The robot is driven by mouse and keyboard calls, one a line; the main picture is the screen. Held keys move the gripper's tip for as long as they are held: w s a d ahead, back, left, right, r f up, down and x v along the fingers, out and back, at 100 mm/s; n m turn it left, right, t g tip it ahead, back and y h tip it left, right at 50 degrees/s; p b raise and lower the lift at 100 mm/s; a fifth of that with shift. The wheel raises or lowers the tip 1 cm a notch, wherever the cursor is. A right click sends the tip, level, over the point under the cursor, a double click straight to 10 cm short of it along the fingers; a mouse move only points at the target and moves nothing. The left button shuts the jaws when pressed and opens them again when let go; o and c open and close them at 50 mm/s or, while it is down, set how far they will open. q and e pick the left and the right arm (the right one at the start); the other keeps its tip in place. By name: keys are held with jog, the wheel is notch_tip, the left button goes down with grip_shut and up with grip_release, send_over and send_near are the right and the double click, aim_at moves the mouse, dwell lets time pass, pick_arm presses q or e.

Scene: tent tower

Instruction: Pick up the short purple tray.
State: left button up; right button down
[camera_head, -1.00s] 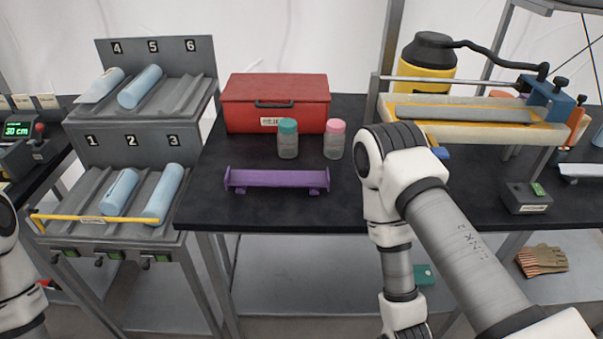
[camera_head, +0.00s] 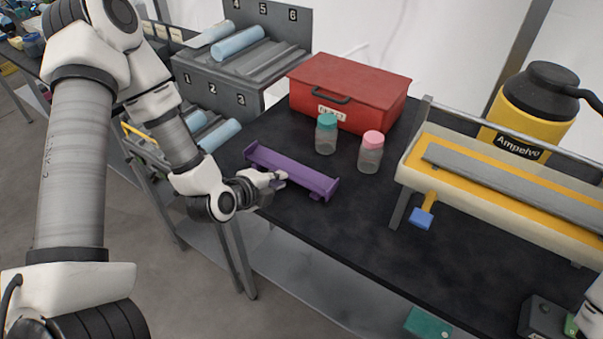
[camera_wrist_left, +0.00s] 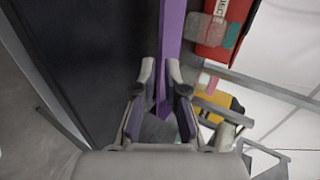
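The short purple tray (camera_head: 295,172) is a narrow piece with raised ends. It sits on the black bench near its front edge, in front of the red box. My left gripper (camera_head: 279,178) is at the tray's near side, around its middle. In the left wrist view, the two fingers (camera_wrist_left: 161,72) are close together, with the purple tray (camera_wrist_left: 171,25) running between them; they look shut on it. I see no clear gap under the tray. The exact finger contact is partly hidden. My right gripper is out of view.
A teal-lidded jar (camera_head: 326,135) and a pink-lidded jar (camera_head: 371,153) stand behind the tray, before the red box (camera_head: 350,90). A numbered grey rack (camera_head: 225,90) stands left. A yellow-and-cream device (camera_head: 510,175) is at right.

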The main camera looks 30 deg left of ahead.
aim_at(289, 177)
pick_arm(q)
jog(key=shift+w+f, duration=0.25)
jog(key=shift+w, duration=0.15)
jog(key=x, duration=0.3)
jog(key=shift+w+d+f, duration=0.15)
jog(key=shift+w+d, duration=0.15)
jog(key=shift+w, duration=0.05)
jog(key=shift+a, duration=0.1)
jog(key=shift+s+a, duration=0.15)
jog(key=shift+s, duration=0.1)
grip_shut()
jog(key=shift+w, duration=0.15)
